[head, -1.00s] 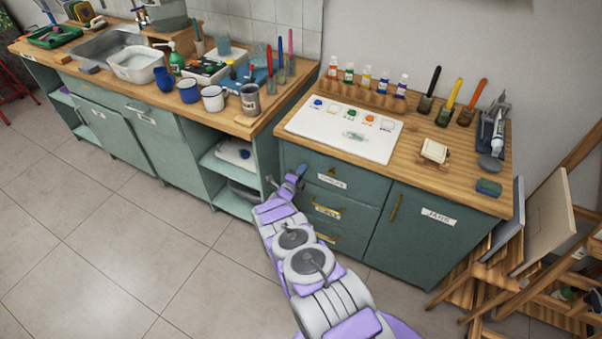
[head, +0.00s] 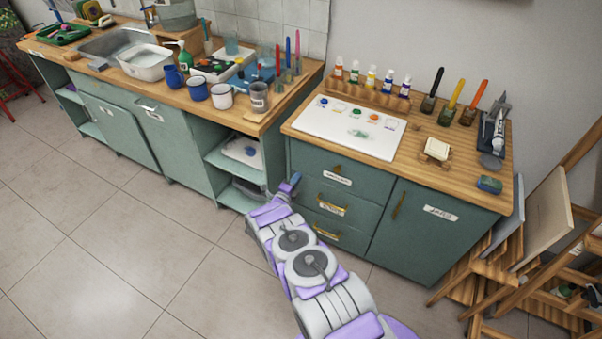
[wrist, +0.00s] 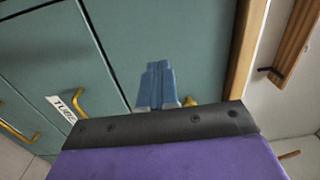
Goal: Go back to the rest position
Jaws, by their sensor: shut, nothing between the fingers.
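My gripper (head: 292,183) is at the end of my purple and grey arm, low in front of the left edge of the green drawer cabinet (head: 380,225). In the wrist view my gripper (wrist: 158,68) shows as two blue fingers pressed together, with nothing between them. Behind the fingers are the cabinet's green drawer fronts (wrist: 150,25), with brass handles and a label. The drawers look closed. I cannot tell exactly how far the fingertips are from the cabinet.
A worktop (head: 465,170) above holds a white palette (head: 350,128), paint bottles and brushes. The sink counter (head: 190,100) with mugs stands to the left, open shelves (head: 235,155) below. Wooden easels (head: 540,260) stand at right. The tiled floor (head: 110,240) at left is clear.

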